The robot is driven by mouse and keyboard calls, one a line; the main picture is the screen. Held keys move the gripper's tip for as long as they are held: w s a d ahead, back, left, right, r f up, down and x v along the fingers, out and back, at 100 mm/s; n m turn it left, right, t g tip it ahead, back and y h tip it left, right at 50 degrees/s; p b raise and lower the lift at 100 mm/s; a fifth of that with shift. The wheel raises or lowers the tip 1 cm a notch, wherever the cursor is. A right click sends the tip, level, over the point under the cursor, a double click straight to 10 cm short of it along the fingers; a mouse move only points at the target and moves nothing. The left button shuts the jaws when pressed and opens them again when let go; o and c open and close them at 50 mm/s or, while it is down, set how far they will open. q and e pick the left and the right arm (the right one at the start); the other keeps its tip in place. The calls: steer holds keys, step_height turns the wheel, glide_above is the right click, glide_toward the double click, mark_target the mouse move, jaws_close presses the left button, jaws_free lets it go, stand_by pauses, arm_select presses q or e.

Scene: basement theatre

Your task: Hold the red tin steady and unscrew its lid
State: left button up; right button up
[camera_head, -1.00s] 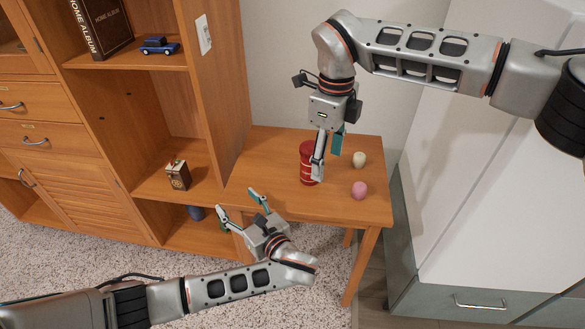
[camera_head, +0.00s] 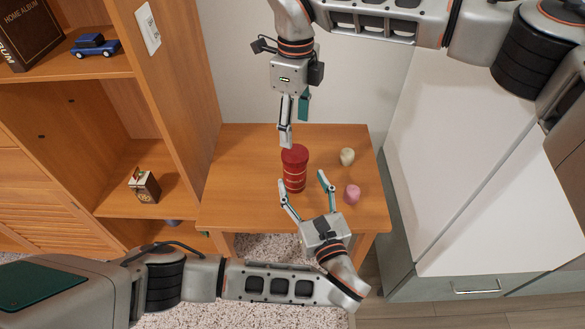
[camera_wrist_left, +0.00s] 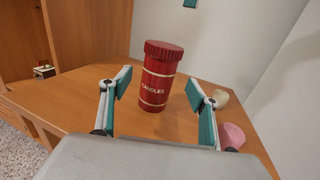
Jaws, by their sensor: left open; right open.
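The red tin (camera_head: 294,178) stands upright on the wooden table, with its ribbed red lid (camera_head: 295,153) on. The left wrist view shows the tin (camera_wrist_left: 155,90) with "CANDLES" lettering and pale bands, and the lid (camera_wrist_left: 164,48). My left gripper (camera_head: 303,179) is open at the tin's near side. In its wrist view the fingers (camera_wrist_left: 158,86) frame the tin from left and right, with gaps showing. My right gripper (camera_head: 294,132) is open and points down above and behind the lid. A teal piece of it shows at the wrist view's top edge.
A cream egg-like object (camera_head: 347,156) and a pink one (camera_head: 352,194) stand on the table (camera_head: 235,185) right of the tin. A wooden shelf unit (camera_head: 190,70) rises at the left, a white cabinet (camera_head: 450,170) at the right. The table left of the tin is clear.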

mark_target(298, 174)
arm_select(q)
steer(key=shift+x, duration=3.3)
steer(key=shift+a, duration=0.1)
jaws_close()
